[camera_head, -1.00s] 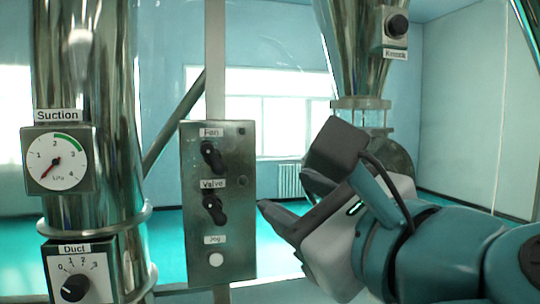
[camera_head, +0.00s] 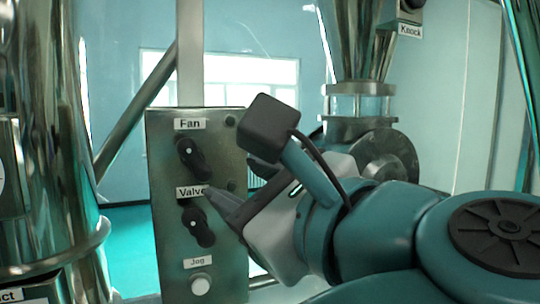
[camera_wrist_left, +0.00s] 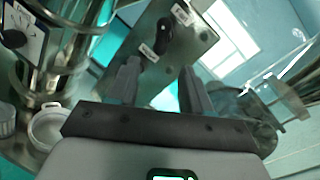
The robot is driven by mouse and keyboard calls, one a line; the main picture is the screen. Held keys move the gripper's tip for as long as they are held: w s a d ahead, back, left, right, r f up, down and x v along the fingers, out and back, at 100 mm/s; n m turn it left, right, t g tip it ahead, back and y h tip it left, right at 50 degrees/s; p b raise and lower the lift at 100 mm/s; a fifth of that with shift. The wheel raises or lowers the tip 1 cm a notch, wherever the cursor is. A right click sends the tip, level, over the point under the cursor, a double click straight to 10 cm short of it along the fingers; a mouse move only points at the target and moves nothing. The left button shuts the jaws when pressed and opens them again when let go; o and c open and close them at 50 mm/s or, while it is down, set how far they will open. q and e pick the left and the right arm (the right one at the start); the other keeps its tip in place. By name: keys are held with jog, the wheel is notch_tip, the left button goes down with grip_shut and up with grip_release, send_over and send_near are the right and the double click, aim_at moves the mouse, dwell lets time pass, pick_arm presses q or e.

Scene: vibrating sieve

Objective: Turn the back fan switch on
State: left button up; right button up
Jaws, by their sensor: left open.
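The fan switch (camera_head: 193,158) is a black rotary knob with a white dot, under the "Fan" label on a grey control panel (camera_head: 165,268). The black valve knob (camera_head: 198,228) and a white jog button (camera_head: 201,284) are below it. My left gripper (camera_head: 235,178) is open and empty, just right of and lower than the fan switch, with one fingertip overlapping the panel near the "Valve" label. In the left wrist view, the open fingers (camera_wrist_left: 160,72) point at the panel, and a black knob (camera_wrist_left: 164,36) lies beyond them. Contact cannot be told. My right gripper is not in view.
A large shiny metal duct (camera_head: 55,150) stands left of the panel. A metal hopper (camera_head: 358,40) with a round flange (camera_head: 392,165) is behind my arm, and a knock box (camera_head: 410,10) is at top right. A slanted pipe (camera_head: 135,105) runs behind the panel.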

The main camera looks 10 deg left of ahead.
aim_at(197, 160)
pick_arm(q)
jog(key=p+x, duration=0.5)
jog(key=x, duration=1)
jog(key=shift+w, duration=0.3)
jog(key=shift+w+a, duration=0.25)
jog(key=shift+a, duration=0.05)
jog(key=shift+w+d+f, duration=0.1)
jog(key=shift+d, duration=0.2)
jog(key=shift+a, duration=0.2)
grip_shut()
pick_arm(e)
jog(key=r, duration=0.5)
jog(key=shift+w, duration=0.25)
